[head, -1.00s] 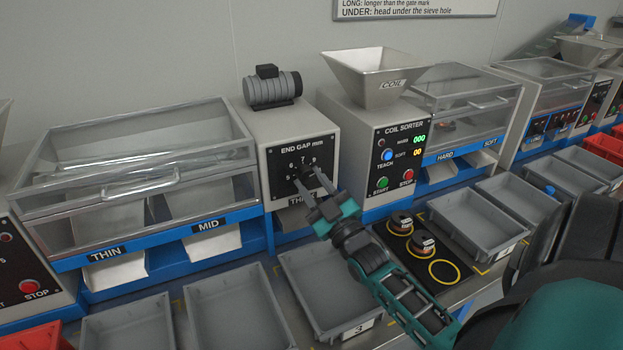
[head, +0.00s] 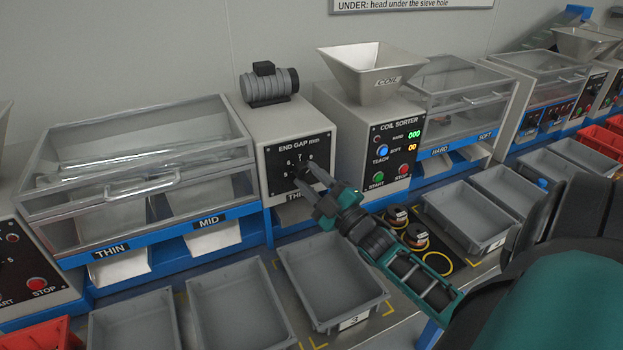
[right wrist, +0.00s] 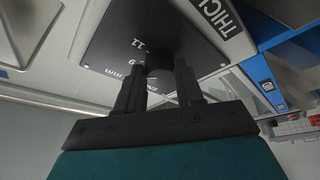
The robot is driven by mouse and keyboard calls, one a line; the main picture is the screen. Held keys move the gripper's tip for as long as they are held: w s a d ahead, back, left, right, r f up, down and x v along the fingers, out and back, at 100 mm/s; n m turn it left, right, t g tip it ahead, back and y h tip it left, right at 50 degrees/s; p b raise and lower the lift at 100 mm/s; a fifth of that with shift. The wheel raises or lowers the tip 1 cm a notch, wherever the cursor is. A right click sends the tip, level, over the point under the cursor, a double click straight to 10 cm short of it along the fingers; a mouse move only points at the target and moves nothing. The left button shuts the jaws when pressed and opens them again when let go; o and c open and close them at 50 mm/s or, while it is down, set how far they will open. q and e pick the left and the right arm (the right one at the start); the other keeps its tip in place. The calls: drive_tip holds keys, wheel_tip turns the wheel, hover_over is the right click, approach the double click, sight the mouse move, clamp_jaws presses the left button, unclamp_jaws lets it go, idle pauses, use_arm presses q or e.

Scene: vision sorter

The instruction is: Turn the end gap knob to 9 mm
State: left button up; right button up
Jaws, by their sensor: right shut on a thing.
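The end gap knob (head: 300,169) is a small dark knob on the black END GAP mm panel (head: 286,152). The panel is on a light box with a motor on top. My right gripper (head: 309,178) reaches in from the lower right, its two fingers shut around the knob. In the right wrist view the fingers (right wrist: 160,85) stand on either side of the dark knob (right wrist: 160,68), which they largely hide. The numerals 11 and 9 show beside it there. The knob's pointer is hidden, so I cannot tell its setting. My left gripper is not in view.
The coil sorter (head: 385,150) with its hopper stands just right of the panel. A clear-covered machine (head: 140,170) with THIN and MID chutes is at left. Grey bins (head: 335,318) line the front. Two coils (head: 415,237) sit on a black mat below the sorter.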

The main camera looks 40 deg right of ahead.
drive_tip(key=o, duration=1)
drive_tip(key=shift+o, duration=0.2)
drive_tip(key=v, duration=1.3)
drive_tip(key=shift+b, duration=0.45)
